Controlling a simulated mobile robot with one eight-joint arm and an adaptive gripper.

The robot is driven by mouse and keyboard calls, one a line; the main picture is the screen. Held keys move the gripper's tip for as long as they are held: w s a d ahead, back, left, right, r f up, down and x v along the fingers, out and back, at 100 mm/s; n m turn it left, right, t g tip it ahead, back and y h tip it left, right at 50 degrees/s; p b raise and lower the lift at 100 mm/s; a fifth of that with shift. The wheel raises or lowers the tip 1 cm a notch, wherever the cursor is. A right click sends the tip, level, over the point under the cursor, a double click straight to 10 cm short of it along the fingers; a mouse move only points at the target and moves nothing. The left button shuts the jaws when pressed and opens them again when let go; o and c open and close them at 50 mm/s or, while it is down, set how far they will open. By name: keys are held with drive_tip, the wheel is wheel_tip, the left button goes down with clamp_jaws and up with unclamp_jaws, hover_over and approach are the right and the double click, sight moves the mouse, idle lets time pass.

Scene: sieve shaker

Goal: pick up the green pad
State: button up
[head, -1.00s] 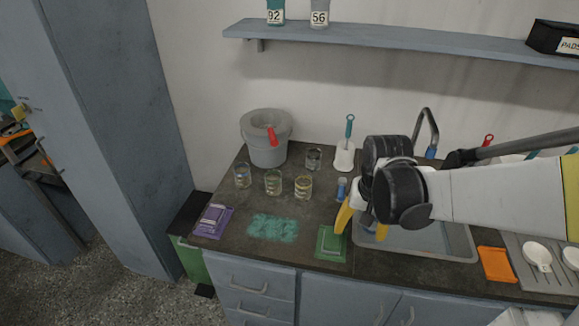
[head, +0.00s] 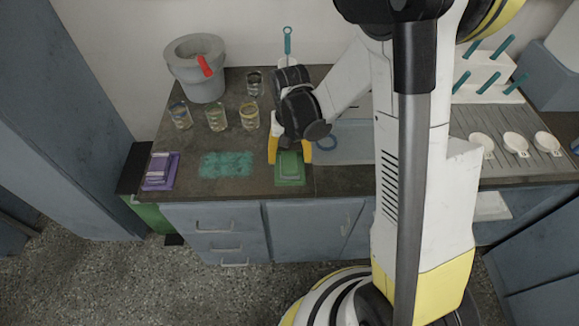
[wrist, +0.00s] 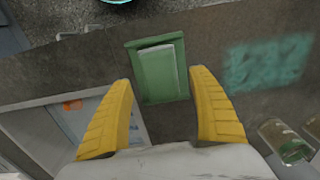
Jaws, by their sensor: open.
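The green pad (head: 290,165) lies in a flat green tray (head: 290,183) on the dark counter, near its front edge and left of the sink. In the wrist view the pad (wrist: 158,72) sits inside the tray (wrist: 132,44), just beyond my fingertips and roughly midway between their lines.
Several glass beakers (head: 217,117) and a grey bucket (head: 196,68) stand behind. The sink (head: 345,140) is to the right.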

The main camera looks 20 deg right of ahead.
wheel_tip(320, 180, down, 3)
drive_tip(key=shift+r+b, duration=0.2)
drive_tip(key=shift+b, duration=0.1)
drive_tip(key=shift+r, duration=0.1)
drive_tip(key=c, duration=1.2)
drive_tip(key=shift+c, duration=0.2)
